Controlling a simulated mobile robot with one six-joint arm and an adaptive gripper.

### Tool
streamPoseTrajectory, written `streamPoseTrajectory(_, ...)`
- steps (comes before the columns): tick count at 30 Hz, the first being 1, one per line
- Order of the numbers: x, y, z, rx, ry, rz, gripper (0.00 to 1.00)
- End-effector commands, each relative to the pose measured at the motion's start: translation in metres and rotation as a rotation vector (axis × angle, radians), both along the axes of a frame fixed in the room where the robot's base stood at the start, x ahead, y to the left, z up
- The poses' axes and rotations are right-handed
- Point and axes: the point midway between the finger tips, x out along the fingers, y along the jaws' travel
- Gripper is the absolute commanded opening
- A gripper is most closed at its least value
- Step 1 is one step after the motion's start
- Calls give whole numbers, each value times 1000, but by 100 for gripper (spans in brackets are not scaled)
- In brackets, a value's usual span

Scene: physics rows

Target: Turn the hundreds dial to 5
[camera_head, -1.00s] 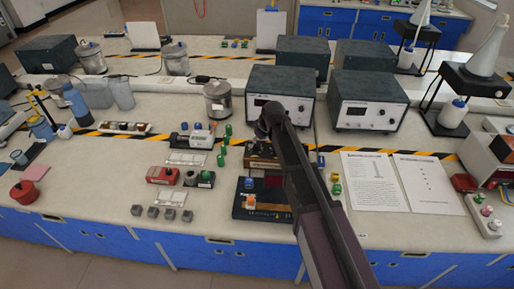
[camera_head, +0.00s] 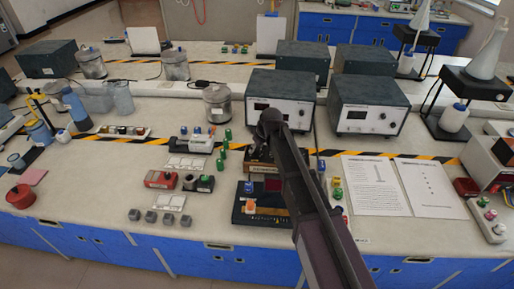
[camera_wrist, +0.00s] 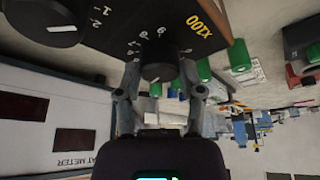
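In the wrist view the hundreds dial (camera_wrist: 158,62) is a dark round knob on a black panel (camera_wrist: 105,22), beside yellow X100 lettering. White digits ring it, upside down or tilted and partly hidden, so I cannot read its setting for sure. My gripper (camera_wrist: 158,75) has one finger on each side of this knob. The fingers are apart, and a narrow gap shows on the left; contact on the right is unclear. A second dark knob (camera_wrist: 45,22) with a white mark is at the upper left. In the head view my arm hides the dials and my gripper.
In the wrist view a white meter box (camera_wrist: 50,130) fills the lower left, close to my gripper. In the head view two instrument boxes (camera_head: 368,107) stand behind, and printed sheets (camera_head: 375,185) lie to the right.

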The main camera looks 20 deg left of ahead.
Motion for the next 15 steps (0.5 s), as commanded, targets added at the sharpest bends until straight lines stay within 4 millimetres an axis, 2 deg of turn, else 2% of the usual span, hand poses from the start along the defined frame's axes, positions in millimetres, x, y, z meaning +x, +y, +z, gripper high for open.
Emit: streamPoseTrajectory(15,-1,0,0,-1,0,-73,3)
